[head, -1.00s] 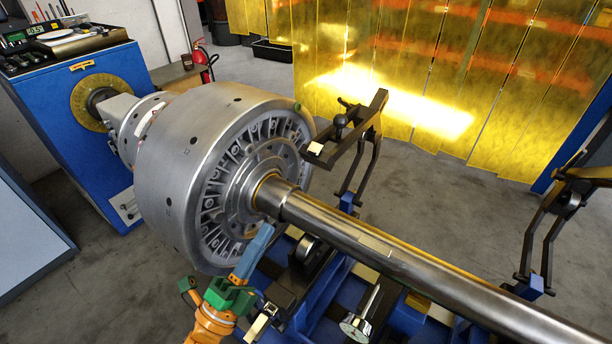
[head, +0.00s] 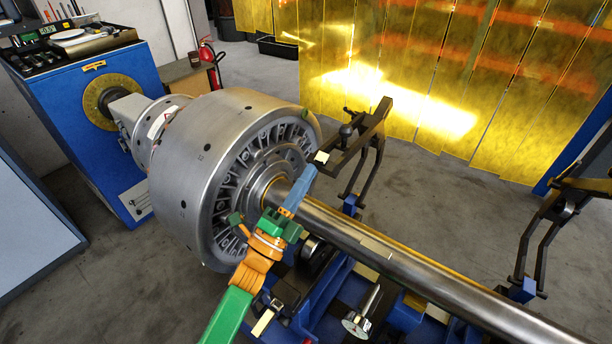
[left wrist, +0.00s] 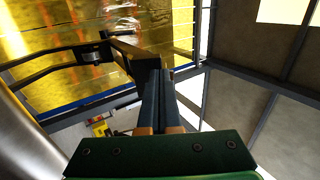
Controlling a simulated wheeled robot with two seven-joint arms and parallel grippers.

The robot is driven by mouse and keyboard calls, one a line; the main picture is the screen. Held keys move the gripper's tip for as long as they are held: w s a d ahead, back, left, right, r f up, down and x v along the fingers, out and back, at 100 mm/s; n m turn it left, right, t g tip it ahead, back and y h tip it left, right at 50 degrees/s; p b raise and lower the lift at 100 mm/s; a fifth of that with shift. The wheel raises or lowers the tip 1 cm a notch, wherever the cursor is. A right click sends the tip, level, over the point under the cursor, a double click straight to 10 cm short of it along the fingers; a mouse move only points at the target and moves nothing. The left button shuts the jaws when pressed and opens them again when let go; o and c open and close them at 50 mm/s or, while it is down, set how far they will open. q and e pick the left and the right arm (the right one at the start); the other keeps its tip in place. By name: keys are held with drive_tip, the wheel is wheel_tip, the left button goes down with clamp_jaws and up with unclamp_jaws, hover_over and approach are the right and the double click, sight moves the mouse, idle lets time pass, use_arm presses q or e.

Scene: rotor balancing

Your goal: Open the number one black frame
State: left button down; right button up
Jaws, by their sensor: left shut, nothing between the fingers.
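A black frame (head: 362,140) with a dark bar, a round knob and two bent legs stands behind the shaft, near the rotor. Its bar tilts up and away, and its near end carries a pale plate. Its number cannot be read. A second black frame (head: 545,235) stands at the right edge. My left gripper (head: 307,171) is shut and empty, its blue fingers over the shaft, with tips close to the pale plate; contact cannot be told. In the left wrist view the shut fingers (left wrist: 164,75) point toward the dark bar (left wrist: 128,48). My right gripper is not in view.
A large metal rotor (head: 185,175) and its long steel shaft (head: 415,268) lie across blue supports below my left arm. A blue machine cabinet (head: 100,150) stands at the left. A yellow strip curtain (head: 430,60) hangs behind, with open floor before it.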

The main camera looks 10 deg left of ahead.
sight(316, 161)
use_arm(q)
drive_tip(key=shift+g, duration=0.6)
drive_tip(key=w+r+p, duration=0.1)
drive_tip(key=r+p, duration=0.1)
drive_tip(key=w+d+r+p, duration=0.1)
drive_tip(key=w+r+p, duration=0.1)
drive_tip(key=p, duration=0.1)
drive_tip(key=shift+d+r, duration=0.1)
drive_tip(key=shift+r, duration=0.1)
drive_tip(key=w+d+g+p, duration=0.1)
drive_tip(key=w, duration=0.1)
drive_tip(key=w+d+r+g+y+p, duration=0.1)
drive_tip(key=w+p, duration=0.1)
drive_tip(key=w, duration=0.1)
drive_tip(key=w+d+r+g+p, duration=0.1)
drive_tip(key=w+p, duration=0.1)
drive_tip(key=w, duration=0.1)
drive_tip(key=shift+w+d+r+y, duration=0.2)
drive_tip(key=shift+d+r+y, duration=0.05)
drive_tip(key=shift+y, duration=0.15)
drive_tip(key=shift+a, duration=0.1)
